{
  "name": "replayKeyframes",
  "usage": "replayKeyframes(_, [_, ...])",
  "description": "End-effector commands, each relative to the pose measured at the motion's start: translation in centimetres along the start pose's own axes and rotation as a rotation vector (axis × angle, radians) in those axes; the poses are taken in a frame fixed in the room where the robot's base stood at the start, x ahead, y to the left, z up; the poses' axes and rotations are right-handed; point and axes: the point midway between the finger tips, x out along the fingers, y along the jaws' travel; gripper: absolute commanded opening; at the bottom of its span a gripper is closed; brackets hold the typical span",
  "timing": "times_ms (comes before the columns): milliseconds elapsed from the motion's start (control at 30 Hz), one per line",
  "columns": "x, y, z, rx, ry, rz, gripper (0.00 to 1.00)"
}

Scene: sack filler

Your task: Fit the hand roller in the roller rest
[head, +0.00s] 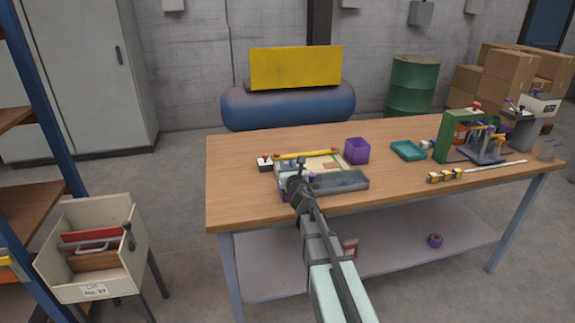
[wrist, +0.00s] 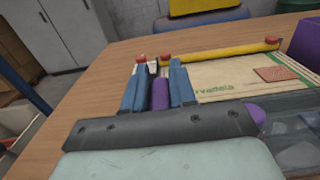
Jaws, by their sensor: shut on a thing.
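My gripper (head: 297,180) is low over the left part of the workbench. In the wrist view its two blue fingers (wrist: 157,88) are shut on a purple cylindrical piece (wrist: 160,94), which looks like the hand roller's handle. A rounded purple end (wrist: 256,113) shows past the right of my gripper's dark palm; I cannot tell if it belongs to the same piece. A small dark-and-white block with red knobs (head: 265,162) sits just beyond the fingertips, perhaps the roller rest. The palm hides much of the held piece, and contact with the block cannot be told.
A yellow bar with red ends (head: 305,154) lies along the back of a printed sack (wrist: 225,83). A grey tray (head: 352,181) is right of my gripper, with a purple bin (head: 357,151) behind. A teal tray (head: 408,151) stands farther right. The bench's left front is clear.

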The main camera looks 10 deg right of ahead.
Motion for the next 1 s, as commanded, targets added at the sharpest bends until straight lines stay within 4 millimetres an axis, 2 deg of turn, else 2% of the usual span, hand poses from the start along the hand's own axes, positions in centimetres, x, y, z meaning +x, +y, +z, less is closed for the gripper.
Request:
replayKeyframes(600, [0.0, -0.1, -1.6, 0.001, -0.001, -0.002, 0.00])
replayKeyframes(967, [0.0, -0.1, -1.7, -0.001, -0.002, -0.003, 0.00])
replayKeyframes(1000, [0.0, -0.1, -1.7, -0.001, -0.002, -0.003, 0.29])
